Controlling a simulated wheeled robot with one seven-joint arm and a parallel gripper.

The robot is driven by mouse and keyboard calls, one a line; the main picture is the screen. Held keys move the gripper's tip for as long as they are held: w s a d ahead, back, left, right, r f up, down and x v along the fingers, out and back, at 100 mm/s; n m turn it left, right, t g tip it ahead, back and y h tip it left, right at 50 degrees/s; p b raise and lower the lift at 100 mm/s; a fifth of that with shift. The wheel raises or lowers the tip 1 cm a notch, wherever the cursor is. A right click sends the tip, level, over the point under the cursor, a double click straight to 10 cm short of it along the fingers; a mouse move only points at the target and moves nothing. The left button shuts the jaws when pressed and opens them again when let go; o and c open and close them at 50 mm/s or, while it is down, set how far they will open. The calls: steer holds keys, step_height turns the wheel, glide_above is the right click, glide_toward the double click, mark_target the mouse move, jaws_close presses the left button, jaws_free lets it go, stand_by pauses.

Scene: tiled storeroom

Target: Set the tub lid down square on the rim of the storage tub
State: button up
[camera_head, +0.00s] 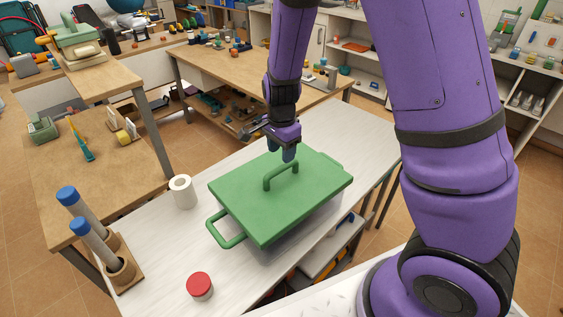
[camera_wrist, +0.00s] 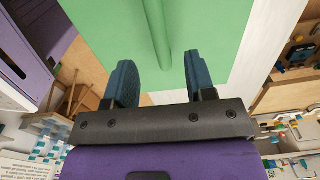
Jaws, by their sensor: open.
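The green tub lid (camera_head: 310,195) lies roughly flat over the white-topped table, with a raised bar handle (camera_head: 281,170) across its middle. A green loop handle (camera_head: 226,232) sticks out at its near left end, and a smaller one shows at the far right end. The tub's walls are mostly hidden below the lid, so I cannot tell how squarely it sits on the rim. My gripper (camera_head: 288,153) is open above the lid, by the handle's far end. In the wrist view, the bar (camera_wrist: 157,35) runs up between the two spread fingers (camera_wrist: 158,75).
A white roll (camera_head: 182,191) stands left of the lid. A red-capped jar (camera_head: 200,286) stands near the front. A wooden stand (camera_head: 124,272) with two blue-topped cylinders is at the left edge. The table's far right part is clear.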

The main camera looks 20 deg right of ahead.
steer(key=shift+r, duration=1)
steer(key=shift+r, duration=0.25)
steer(key=s+d+r+n+t+y, duration=0.15)
steer(key=s+r+n, duration=0.3)
steer(key=r, duration=0.45)
steer(key=s+d+r+n+t, duration=0.1)
steer(key=s+d+r+n, duration=0.15)
steer(key=s+r, duration=0.45)
steer(key=s+d+r+n+t+h, duration=0.1)
steer(key=s+d+r+n+t, duration=0.1)
steer(key=s+r+n, duration=0.5)
steer(key=shift+s+d+r+t, duration=0.4)
steer(key=shift+s+r, duration=1.35)
steer(key=shift+s, duration=1.05)
steer(key=shift+h, duration=0.25)
